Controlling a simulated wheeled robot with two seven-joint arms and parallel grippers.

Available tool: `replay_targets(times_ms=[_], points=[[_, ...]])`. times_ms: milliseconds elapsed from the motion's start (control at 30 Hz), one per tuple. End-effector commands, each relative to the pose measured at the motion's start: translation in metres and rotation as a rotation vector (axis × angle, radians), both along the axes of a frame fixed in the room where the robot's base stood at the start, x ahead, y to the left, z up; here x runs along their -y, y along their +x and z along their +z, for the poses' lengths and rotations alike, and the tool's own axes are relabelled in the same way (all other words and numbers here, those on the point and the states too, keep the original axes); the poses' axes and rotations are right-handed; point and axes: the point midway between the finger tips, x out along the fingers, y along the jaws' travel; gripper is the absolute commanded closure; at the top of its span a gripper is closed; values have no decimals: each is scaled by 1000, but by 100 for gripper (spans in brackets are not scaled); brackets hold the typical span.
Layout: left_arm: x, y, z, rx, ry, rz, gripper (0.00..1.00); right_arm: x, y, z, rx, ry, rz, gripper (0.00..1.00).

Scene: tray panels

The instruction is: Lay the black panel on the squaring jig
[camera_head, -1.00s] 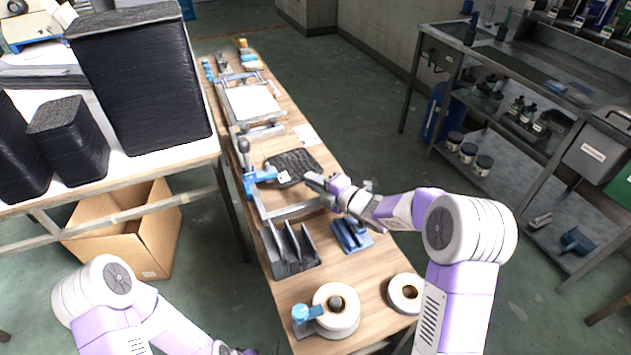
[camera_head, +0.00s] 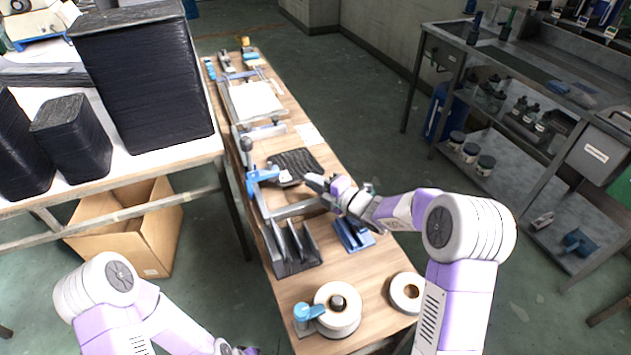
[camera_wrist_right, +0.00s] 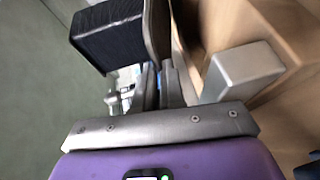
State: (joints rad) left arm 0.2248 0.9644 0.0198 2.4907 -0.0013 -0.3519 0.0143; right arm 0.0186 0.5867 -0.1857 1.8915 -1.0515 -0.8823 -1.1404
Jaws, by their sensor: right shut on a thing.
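The black panel (camera_head: 294,161) shows in the head view over the middle of the workbench, beside the squaring jig. The jig has pale metal bars forming a corner (camera_head: 297,209) and a blue clamp (camera_head: 262,176) at its left. My right gripper (camera_head: 312,182) is shut on the panel's near right edge. In the right wrist view the panel (camera_wrist_right: 108,36) is at upper left against the fingers (camera_wrist_right: 160,62). Whether the panel touches the bench or is held just above it, I cannot tell. My left arm enters at bottom left; its gripper is outside the picture.
A dark slotted rack (camera_head: 291,249) and a blue holder (camera_head: 352,235) stand nearer on the bench. Tape rolls (camera_head: 338,312) are at the front end. A white sheet (camera_head: 255,99) lies farther back. Black stacks (camera_head: 145,85) fill the left table.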

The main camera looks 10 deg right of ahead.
Motion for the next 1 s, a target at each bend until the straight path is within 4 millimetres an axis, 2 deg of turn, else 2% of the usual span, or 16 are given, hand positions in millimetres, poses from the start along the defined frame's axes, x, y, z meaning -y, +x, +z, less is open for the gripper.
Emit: replay_targets(times_ms=[33,1000], points=[[0,0,0,0,0,0,57,-6,-1,2,6,5,14,100],[0,0,0,0,0,0,57,1,0,-5,2,1,-1,100]])
